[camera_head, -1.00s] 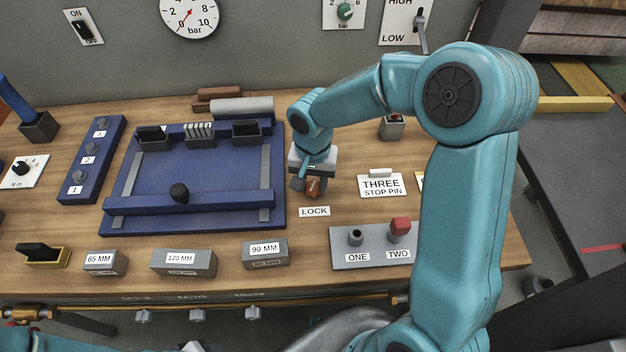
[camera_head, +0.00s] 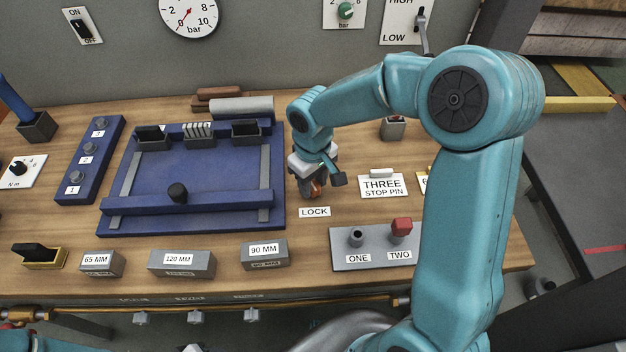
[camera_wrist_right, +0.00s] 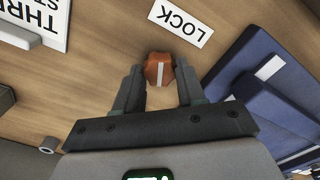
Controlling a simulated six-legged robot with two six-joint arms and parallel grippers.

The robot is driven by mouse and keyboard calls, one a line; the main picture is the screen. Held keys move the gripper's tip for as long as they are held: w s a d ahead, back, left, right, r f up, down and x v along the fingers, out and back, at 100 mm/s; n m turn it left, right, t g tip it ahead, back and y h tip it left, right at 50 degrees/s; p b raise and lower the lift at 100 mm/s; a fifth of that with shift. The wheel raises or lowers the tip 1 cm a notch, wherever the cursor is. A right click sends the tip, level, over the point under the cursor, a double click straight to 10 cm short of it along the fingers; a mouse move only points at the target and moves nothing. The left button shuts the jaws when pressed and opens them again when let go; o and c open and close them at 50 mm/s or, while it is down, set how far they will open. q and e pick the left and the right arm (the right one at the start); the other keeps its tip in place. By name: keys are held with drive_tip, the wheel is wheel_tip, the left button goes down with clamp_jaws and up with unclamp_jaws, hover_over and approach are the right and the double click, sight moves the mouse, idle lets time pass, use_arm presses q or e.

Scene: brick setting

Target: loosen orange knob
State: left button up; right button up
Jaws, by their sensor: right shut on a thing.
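The orange knob (camera_head: 317,189) stands on the wooden bench just above the LOCK label (camera_head: 314,212). It also shows in the right wrist view (camera_wrist_right: 158,69), with a pale stripe across its top. My right gripper (camera_head: 314,192) points down over the knob and is shut on it, with one finger on each side in the wrist view (camera_wrist_right: 157,82). The fingers partly hide the knob in the head view. My left gripper is not in view; only a bit of teal arm shows at the lower left.
A blue fixture (camera_head: 190,170) with a sliding bar lies just left of the knob. A grey plate (camera_head: 375,262) marked ONE and TWO sits to the lower right, and a THREE STOP PIN label (camera_head: 382,185) to the right. Grey blocks (camera_head: 264,253) line the front edge.

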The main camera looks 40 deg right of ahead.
sight(313, 186)
drive_tip(key=n, duration=0.6)
drive_tip(key=shift+w+r+p, duration=0.1)
drive_tip(key=shift+r+p, duration=0.05)
drive_tip(key=shift+p, duration=0.25)
drive_tip(key=n+p, duration=0.1)
drive_tip(key=n, duration=0.5)
drive_tip(key=shift+n, duration=0.4)
drive_tip(key=o, duration=1.1)
drive_tip(key=shift+c, duration=0.2)
wheel_tip(313, 186, up, 16)
drive_tip(key=shift+r+p, duration=0.15)
drive_tip(key=shift+p, duration=0.25)
